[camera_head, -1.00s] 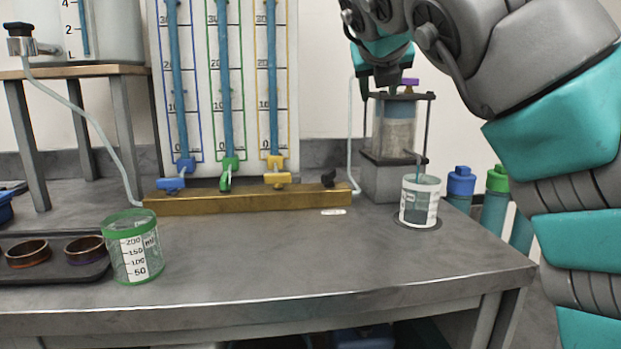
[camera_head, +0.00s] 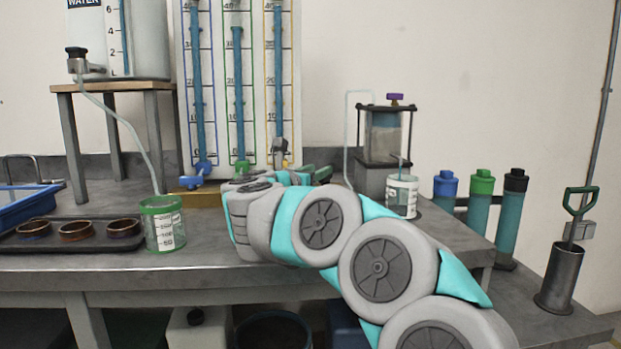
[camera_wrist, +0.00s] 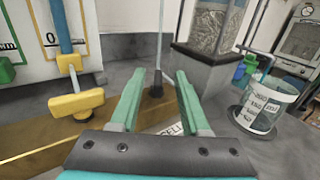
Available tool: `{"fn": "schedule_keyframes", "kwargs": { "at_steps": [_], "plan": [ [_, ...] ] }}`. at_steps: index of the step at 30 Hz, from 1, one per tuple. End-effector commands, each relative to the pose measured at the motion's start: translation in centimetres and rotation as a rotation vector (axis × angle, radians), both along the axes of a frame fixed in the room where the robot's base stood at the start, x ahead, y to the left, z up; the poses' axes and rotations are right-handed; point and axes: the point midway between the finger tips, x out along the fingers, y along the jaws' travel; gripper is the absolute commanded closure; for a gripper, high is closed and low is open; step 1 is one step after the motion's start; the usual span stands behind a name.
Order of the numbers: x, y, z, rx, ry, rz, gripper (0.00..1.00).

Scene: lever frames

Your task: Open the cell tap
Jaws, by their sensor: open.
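A small black tap (camera_wrist: 156,88) stands at the right end of the brass bar in the wrist view, with a thin upright rod or tube above it. A white label (camera_wrist: 176,129) beside it is partly hidden; its visible letters look like "ELL". My gripper (camera_wrist: 160,78) is open, with one green finger on each side of the black tap in the picture. I cannot tell whether either finger touches it. In the head view my arm hides the black tap and most of the bar. The clear cell (camera_head: 384,138) with a purple knob stands behind my arm.
A yellow tap (camera_wrist: 76,98) on the brass bar (camera_wrist: 40,135) is close left of my gripper. A marked beaker (camera_wrist: 265,105) stands to the right, below the cell. A green-rimmed beaker (camera_head: 162,225) and a dark tray (camera_head: 100,241) are at the left of the bench.

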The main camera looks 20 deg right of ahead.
Motion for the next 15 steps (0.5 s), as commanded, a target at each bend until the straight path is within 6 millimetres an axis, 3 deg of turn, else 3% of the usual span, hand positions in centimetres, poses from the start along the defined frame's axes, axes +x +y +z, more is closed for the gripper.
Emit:
{"fn": "schedule_keyframes", "kwargs": {
  "at_steps": [3, 6, 15],
  "plan": [
    [0.5, -1.3, -1.9, 0.008, -0.004, -0.010, 0.54],
    [0.7, -1.8, -2.5, 0.013, -0.007, -0.012, 0.54],
    [2.8, -4.6, -2.4, 0.013, -0.008, -0.015, 0.54]
  ]
}}
